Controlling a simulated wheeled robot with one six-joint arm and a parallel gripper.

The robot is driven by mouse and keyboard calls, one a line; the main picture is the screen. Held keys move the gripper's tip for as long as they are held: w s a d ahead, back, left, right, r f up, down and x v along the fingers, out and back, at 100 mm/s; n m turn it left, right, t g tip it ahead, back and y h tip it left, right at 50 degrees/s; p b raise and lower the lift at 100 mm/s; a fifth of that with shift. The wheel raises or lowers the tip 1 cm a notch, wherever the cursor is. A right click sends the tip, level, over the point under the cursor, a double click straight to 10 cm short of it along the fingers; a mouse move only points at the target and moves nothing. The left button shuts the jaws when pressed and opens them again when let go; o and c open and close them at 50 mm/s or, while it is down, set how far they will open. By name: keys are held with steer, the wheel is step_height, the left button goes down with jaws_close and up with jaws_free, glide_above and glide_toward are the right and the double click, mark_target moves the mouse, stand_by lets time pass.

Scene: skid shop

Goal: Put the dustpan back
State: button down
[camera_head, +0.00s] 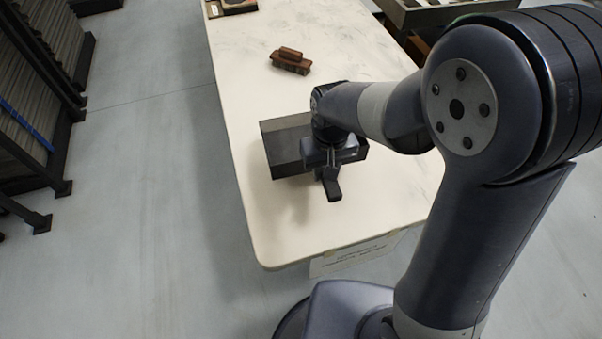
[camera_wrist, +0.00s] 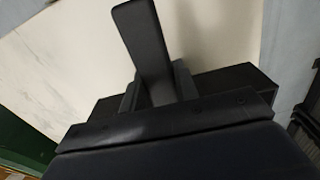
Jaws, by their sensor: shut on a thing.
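The dustpan (camera_head: 285,146) is a dark grey, box-like pan at the near part of the pale table. My gripper (camera_head: 331,172) is over it and shut on it. My wrist and gripper hide its middle and right side. In the wrist view parts of the dustpan (camera_wrist: 240,80) show on both sides of my gripper (camera_wrist: 163,75).
The table (camera_head: 240,100) has a brown block-like object (camera_head: 290,62) farther back and a small dark box (camera_head: 232,5) at its far end. A grey tray (camera_head: 420,14) stands at the back right. A dark rack (camera_head: 40,90) is at the left. The floor between is clear.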

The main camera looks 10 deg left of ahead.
steer(key=shift+s+a+f, duration=0.2)
steer(key=shift+s+a, duration=0.35)
steer(key=shift+n, duration=0.3)
steer(key=f, duration=0.9)
steer(key=shift+s+a+f, duration=0.2)
steer(key=shift+f, duration=0.2)
steer(key=shift+f+b, duration=0.15)
steer(key=shift+b, duration=0.2)
steer(key=c, duration=1.1)
jaws_free()
step_height(320, 180, up, 12)
steer(key=shift+r+p, duration=0.2)
steer(key=shift+p, duration=0.15)
